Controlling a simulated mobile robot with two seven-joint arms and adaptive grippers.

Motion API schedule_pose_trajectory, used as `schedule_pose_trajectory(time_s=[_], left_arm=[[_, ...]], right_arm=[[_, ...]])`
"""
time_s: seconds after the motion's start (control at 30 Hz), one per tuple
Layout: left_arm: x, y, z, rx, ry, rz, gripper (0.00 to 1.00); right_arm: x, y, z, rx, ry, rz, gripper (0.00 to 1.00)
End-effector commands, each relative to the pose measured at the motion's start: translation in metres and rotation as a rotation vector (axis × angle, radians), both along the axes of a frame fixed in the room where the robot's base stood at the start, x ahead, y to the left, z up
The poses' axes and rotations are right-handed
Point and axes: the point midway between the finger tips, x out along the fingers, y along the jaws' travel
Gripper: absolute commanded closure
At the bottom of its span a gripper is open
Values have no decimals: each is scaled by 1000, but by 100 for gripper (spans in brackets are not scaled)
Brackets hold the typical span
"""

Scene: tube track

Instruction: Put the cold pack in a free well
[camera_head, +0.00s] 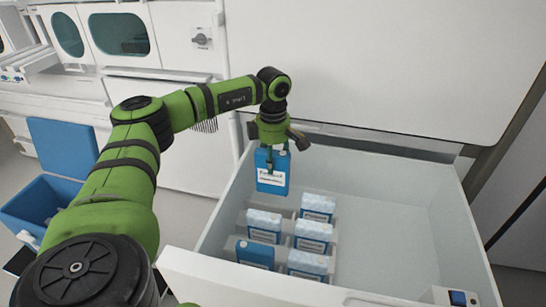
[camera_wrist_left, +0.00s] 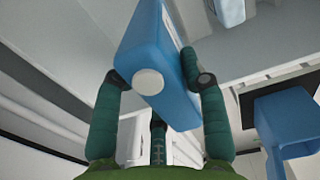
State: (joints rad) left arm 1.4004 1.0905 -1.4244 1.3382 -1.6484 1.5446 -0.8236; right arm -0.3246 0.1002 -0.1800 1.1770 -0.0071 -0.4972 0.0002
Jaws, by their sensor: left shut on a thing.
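My left gripper (camera_head: 272,152) is shut on a blue cold pack (camera_head: 271,182) with a white label. It holds the pack upright above the back left part of the open white drawer (camera_head: 405,225). Several packs stand in wells in the drawer, most with frosty tops, such as the back right one (camera_head: 318,204). The front left pack (camera_head: 256,254) looks plain blue. The held pack partly hides the back left place. My right gripper is out of view.
A blue cooler box (camera_head: 45,208) with its lid (camera_head: 62,147) open stands on the floor at the left. The right part of the drawer is bare. White cabinet fronts (camera_head: 370,70) rise behind the drawer.

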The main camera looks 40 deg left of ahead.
Motion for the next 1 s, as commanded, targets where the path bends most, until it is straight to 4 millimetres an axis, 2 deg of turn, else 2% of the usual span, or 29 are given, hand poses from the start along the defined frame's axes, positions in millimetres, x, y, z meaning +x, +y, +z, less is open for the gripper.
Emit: schedule_pose_trajectory(time_s=[0.73,1.0], left_arm=[[0,0,-39,0,-1,0,97],[1,0,-42,-1,-3,0,97]], right_arm=[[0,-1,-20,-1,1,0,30],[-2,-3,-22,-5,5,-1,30]])
